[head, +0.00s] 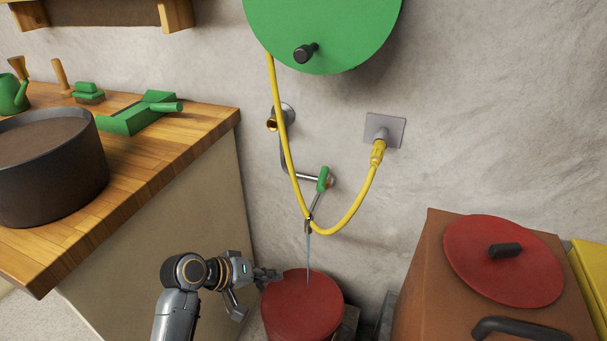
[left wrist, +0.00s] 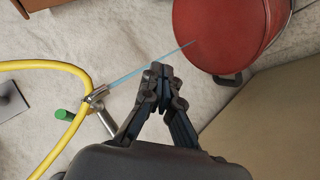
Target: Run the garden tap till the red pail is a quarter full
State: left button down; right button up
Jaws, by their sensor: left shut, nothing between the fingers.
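The red pail (head: 302,312) stands on the floor against the wall; it also shows in the left wrist view (left wrist: 218,30). The garden tap has a green handle (head: 323,179), which shows in the left wrist view too (left wrist: 63,115). A thin blue stream of water (head: 308,262) runs from its spout down to the pail. I cannot tell the water level inside. My left gripper (head: 268,275) is beside the pail's upper left, below the tap; its fingertips (left wrist: 160,75) are together with nothing between them. My right gripper is not in view.
A yellow hose (head: 348,220) hangs in a loop close to the tap, plugged into a wall plate (head: 398,128). A wooden counter (head: 205,125) with a dark pot (head: 55,180) is at left. A brown box (head: 430,290) with a red lid (head: 470,250) stands at right.

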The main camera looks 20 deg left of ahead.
aim_at(323, 182)
pick_arm(q)
jog(key=w+a+r+n+t+h+p, duration=0.1)
jog(key=w+a+r+n+t+h, duration=0.15)
jog(key=w+r, duration=0.4)
jog(key=w+a+r+n+t+h+p, duration=0.1)
jog(key=w+r+n+t, duration=0.2)
jog(key=r, duration=0.6)
jog(key=w+d+f+m, duration=0.1)
jog(key=w+d, duration=0.4)
jog(key=w, duration=0.4)
jog(key=shift+d+f+b, duration=0.3)
jog(key=shift+f+b, duration=0.05)
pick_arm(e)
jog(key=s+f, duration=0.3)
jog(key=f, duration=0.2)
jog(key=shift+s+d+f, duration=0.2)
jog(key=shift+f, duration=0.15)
pick_arm(q)
jog(key=shift+s+g, duration=0.1)
jog(key=shift+g, duration=0.15)
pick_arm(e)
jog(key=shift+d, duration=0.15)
